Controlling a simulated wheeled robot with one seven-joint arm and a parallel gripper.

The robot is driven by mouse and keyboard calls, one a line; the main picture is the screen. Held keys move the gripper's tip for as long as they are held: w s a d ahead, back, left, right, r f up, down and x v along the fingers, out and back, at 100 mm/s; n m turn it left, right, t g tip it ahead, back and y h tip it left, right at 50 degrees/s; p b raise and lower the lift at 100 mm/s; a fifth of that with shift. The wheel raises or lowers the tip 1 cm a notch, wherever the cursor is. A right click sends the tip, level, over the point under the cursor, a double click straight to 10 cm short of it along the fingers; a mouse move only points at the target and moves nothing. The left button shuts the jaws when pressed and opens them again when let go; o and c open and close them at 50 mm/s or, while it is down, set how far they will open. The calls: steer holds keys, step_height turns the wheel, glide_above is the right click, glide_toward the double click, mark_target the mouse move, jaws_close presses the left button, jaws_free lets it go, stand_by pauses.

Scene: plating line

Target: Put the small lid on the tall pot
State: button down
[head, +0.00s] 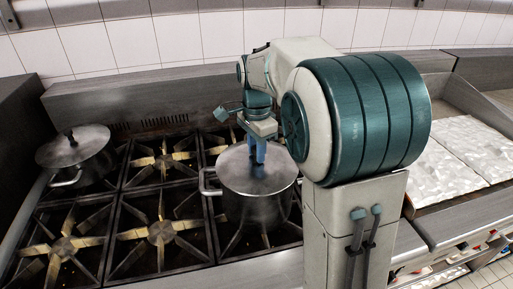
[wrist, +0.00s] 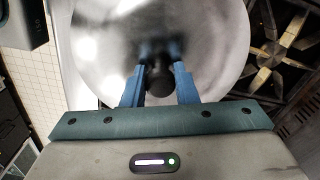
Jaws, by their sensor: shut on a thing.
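My gripper (head: 257,152) is shut on the dark knob of a round steel lid (head: 236,176). In the wrist view the two blue fingers (wrist: 159,92) stand on either side of the knob (wrist: 159,80), and the shiny lid (wrist: 210,40) fills the upper middle. In the head view the lid lies level over the mouth of a steel pot (head: 250,210) at the front right of the stove. It covers the pot's opening, and I cannot tell whether it rests on the rim or hovers just above. The pot's handle shows at its left.
Another steel pot (head: 75,173), with a dark-knobbed lid (head: 72,146), stands at the back left of the stove. Black grates with brass burners (head: 160,233) are bare between the pots. A griddle with pale slabs (head: 440,160) lies to the right. A steel backsplash (head: 150,100) runs behind.

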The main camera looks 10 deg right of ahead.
stand_by(0.4)
steer(key=c, duration=0.6)
jaws_free()
steer(key=shift+f, duration=0.1)
steer(key=shift+r+p, duration=3.3)
steer(key=shift+r, duration=0.75)
